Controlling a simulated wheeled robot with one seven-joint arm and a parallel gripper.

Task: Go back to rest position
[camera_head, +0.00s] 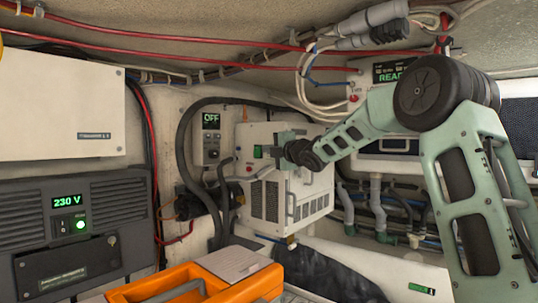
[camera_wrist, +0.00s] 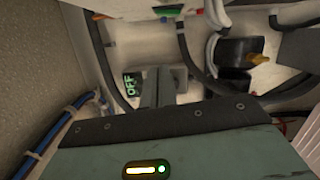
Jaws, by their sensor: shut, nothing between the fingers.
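My arm reaches in from the right in the head view, bent at a large dark joint. My gripper (camera_head: 270,152) is in front of the white ventilated unit (camera_head: 312,195), close to its upper front; I cannot tell whether it touches it. In the wrist view my gripper (camera_wrist: 157,78) shows its two grey fingers together, shut, with nothing between them. Beside them is the small panel with a green OFF display (camera_wrist: 131,85). The same OFF panel (camera_head: 211,121) is on the wall left of the unit in the head view.
A black 230 V device (camera_head: 69,240) and a white box (camera_head: 55,108) are at the left. An orange case (camera_head: 200,285) is at the front. A READY display (camera_head: 395,72) is behind my arm. Red cables (camera_head: 170,40) run along the ceiling; hoses and pipes (camera_head: 376,205) crowd the wall.

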